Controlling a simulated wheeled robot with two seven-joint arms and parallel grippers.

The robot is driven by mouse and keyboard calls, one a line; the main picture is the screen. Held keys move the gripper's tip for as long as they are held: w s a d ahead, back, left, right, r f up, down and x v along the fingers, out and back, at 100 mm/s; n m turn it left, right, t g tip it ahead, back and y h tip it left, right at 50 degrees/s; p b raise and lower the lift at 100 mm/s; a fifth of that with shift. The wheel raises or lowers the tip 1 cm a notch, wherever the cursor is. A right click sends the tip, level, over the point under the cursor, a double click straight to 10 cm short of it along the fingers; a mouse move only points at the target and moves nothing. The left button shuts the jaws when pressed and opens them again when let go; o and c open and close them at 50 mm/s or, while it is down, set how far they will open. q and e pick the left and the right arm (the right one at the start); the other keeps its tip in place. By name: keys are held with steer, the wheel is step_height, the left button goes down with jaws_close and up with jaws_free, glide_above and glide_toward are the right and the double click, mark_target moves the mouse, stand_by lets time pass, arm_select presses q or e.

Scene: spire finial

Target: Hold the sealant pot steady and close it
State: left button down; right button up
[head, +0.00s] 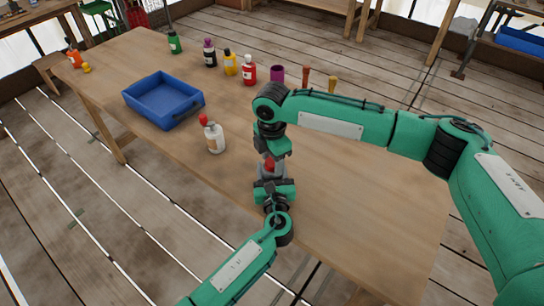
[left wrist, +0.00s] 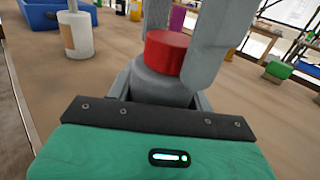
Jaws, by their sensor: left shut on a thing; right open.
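The sealant pot (head: 268,172) is a grey pot with a red lid (head: 270,163) on top, upright near the front edge of the table. In the left wrist view its grey body (left wrist: 160,86) sits between my left gripper's jaws, under the red lid (left wrist: 166,52). My left gripper (head: 272,183) is shut on the pot's body. My right gripper (head: 271,153) points down from above, open, its grey fingers on either side of the red lid. I cannot tell whether the fingers touch the lid, or whether the lid is fully seated.
A white bottle with a red top (head: 214,138) stands left of the pot, near a blue tray (head: 190,112). Several coloured bottles, a purple cup (head: 277,73) and small brown and yellow items stand along the table's (head: 350,200) far side. The right part of the table is clear.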

steer(key=c, duration=1)
steer(key=o, duration=1.2)
steer(key=shift+c, duration=0.2)
step_height(320, 180, up, 12)
arm_select(q)
steer(key=c, duration=0.5)
jaws_free()
